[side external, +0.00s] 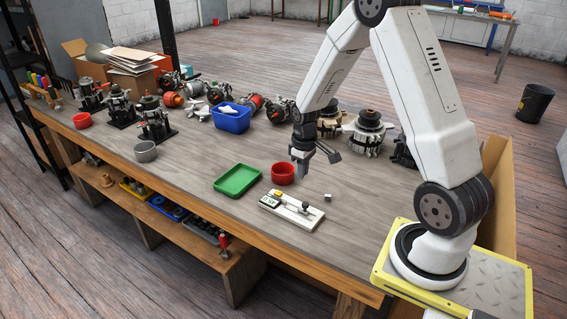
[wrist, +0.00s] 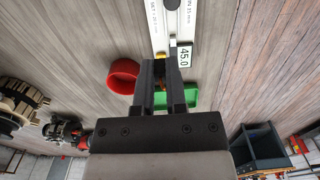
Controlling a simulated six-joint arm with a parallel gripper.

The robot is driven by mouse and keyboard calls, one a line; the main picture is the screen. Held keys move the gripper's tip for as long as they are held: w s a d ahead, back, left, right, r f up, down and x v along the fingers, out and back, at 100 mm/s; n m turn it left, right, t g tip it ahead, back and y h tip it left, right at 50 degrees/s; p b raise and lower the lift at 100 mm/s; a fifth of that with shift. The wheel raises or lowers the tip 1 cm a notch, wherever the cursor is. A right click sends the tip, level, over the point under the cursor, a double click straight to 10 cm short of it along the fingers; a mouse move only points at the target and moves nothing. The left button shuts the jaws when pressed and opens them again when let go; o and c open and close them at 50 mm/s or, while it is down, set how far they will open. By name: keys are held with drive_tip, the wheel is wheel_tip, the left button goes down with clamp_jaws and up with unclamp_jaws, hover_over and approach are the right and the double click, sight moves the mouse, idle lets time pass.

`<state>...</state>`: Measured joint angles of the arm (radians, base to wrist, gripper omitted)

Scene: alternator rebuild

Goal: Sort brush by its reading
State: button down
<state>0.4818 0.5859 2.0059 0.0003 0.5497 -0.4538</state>
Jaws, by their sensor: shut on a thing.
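My gripper (side external: 299,172) points down just above the bench, right beside the red bowl (side external: 283,173) in the side view. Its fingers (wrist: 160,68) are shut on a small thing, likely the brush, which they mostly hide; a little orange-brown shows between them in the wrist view. The white measuring gauge (side external: 291,210) lies in front of the gripper.
A small grey block (side external: 328,197) sits right of the gauge. A blue bin (side external: 231,118) with white pieces and several alternator parts (side external: 368,131) stand farther back. Bare bench lies between the cup and the tray.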

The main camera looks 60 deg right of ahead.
approach(284, 171)
drive_tip(key=s+a+r, duration=0.3)
drive_tip(key=a, duration=0.2)
drive_tip(key=shift+w+d+f, duration=0.2)
drive_tip(key=shift+w+d, duration=0.1)
drive_tip(key=shift+d, duration=0.2)
drive_tip(key=shift+w+d+f, duration=0.2)
drive_tip(key=shift+w+d, duration=0.1)
drive_tip(key=shift+d, duration=0.15)
drive_tip(key=shift+f, duration=0.2)
drive_tip(key=shift+f, duration=2.3)
drive_tip(key=shift+f, duration=2.3)
idle(0.9)
